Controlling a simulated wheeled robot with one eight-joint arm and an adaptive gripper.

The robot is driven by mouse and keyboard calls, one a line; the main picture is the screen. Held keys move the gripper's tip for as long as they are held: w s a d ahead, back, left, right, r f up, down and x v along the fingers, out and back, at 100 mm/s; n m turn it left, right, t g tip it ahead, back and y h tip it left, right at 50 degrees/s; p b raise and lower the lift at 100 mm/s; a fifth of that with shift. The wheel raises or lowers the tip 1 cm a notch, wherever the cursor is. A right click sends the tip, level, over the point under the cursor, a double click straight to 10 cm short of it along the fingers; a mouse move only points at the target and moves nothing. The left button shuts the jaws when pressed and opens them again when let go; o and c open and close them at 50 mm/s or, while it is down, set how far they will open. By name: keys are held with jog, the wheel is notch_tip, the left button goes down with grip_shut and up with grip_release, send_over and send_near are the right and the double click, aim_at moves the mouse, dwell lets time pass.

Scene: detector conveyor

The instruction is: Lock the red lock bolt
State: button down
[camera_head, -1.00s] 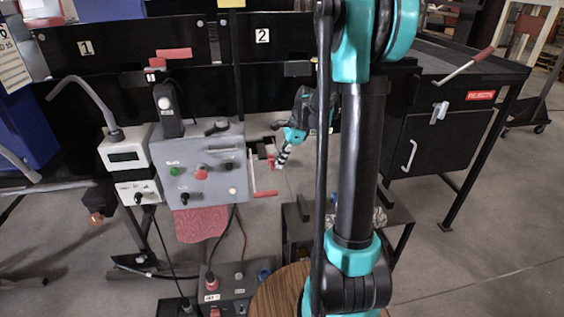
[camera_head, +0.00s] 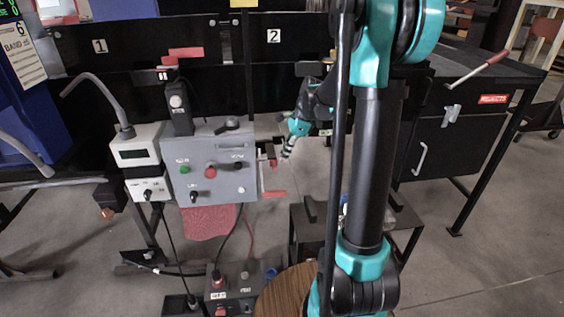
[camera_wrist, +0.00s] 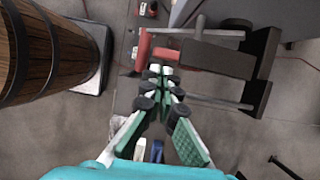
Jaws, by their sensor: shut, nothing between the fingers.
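My gripper (camera_head: 287,152) is shut and empty, just right of the grey control box (camera_head: 216,184) in the head view. In the wrist view its fingertips (camera_wrist: 161,75) are together, close to red parts on a dark bracket. In the head view a small red part (camera_head: 273,163) sits right by the fingertips and a red bar (camera_head: 272,194) lies below. I cannot tell which is the lock bolt, or whether the fingers touch it.
A wooden barrel (camera_wrist: 50,45) stands on the left in the wrist view. A low dark stand (camera_head: 305,212) is below the gripper in the head view. A black cabinet (camera_head: 452,150) is at the right. Black panels run behind; cables hang below the box.

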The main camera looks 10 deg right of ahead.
jog(key=v, duration=0.8)
jog(key=shift+d+r, duration=0.25)
jog(key=s+d+f+n+t+h, duration=0.1)
jog(key=s+f+n+t+h, duration=0.1)
jog(key=s+f+n, duration=0.5)
jog(key=s+d+f+n+t+h, duration=0.2)
jog(key=s+f+n, duration=0.6)
jog(key=s+n, duration=0.3)
jog(key=s, duration=0.4)
jog(key=shift+s, duration=0.2)
